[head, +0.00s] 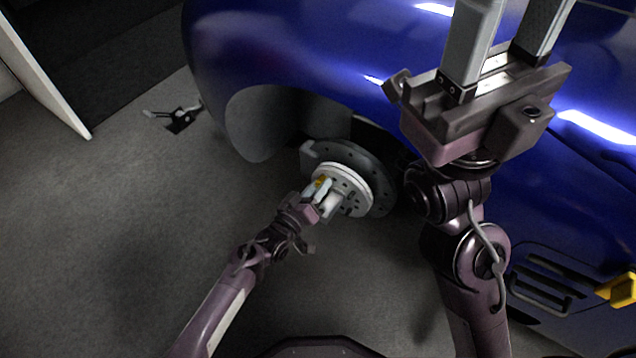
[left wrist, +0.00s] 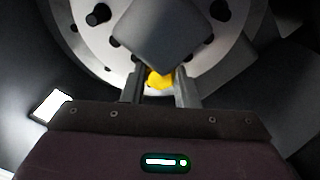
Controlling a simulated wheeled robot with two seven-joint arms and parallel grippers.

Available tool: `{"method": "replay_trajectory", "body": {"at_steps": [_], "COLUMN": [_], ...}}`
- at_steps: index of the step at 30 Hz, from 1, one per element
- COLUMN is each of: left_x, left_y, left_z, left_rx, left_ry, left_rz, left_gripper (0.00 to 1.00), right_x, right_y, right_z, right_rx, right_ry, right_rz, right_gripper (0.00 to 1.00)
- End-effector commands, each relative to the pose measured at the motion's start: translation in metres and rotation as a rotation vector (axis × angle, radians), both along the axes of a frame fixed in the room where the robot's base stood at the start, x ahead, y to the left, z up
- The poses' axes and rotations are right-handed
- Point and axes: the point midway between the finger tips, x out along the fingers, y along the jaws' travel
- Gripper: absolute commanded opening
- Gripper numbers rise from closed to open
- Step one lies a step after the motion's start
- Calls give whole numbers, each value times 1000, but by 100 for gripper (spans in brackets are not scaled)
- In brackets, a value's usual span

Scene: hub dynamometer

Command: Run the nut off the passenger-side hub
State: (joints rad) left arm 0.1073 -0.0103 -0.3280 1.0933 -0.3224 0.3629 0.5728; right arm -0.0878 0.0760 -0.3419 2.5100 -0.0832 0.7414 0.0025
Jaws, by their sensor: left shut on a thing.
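The hub (head: 352,184) is a pale disc with dark holes, in front of a grey brake disc (head: 378,205) in the wheel opening of a blue car. My left gripper (head: 324,187) is at the hub face, shut on a yellow nut (left wrist: 160,79). In the left wrist view the nut sits between the two fingertips, against the hub (left wrist: 96,50). A dark square shape hides part of the hub's middle there. My right gripper (head: 510,28) is raised in front of the car, its fingers pointing up and apart with nothing between them.
The blue car body (head: 290,50) fills the upper middle and right. A small dark device with a light handle (head: 180,120) lies on the floor at the upper left. A yellow object (head: 622,290) is at the right edge.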

Motion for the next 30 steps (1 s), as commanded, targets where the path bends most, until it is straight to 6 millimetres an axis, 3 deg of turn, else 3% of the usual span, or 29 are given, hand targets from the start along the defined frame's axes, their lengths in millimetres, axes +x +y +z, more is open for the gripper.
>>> {"method": "replay_trajectory", "body": {"at_steps": [13, 18, 24, 25, 27, 30], "left_x": [-1, -1, -1, -1, -1, -1], "left_y": [0, 0, 0, 0, 1, 1], "left_z": [2, 1, 0, 0, 0, 0], "left_rx": [-817, -936, -936, -935, -934, -933], "left_ry": [594, 680, 680, 679, 679, 679], "left_rz": [0, -2, -2, -2, -2, -1], "left_gripper": [0, 0, 0, 31, 40, 41], "right_x": [0, 0, 0, 0, 0, 0], "right_y": [0, 0, 0, 0, 0, 0], "right_z": [30, 31, 31, 31, 31, 31], "right_rx": [0, 0, 0, 0, 0, 0], "right_ry": [0, 0, 0, 0, 0, 0], "right_rz": [0, 0, 0, 0, 0, 0], "right_gripper": [44, 44, 44, 44, 44, 44]}}
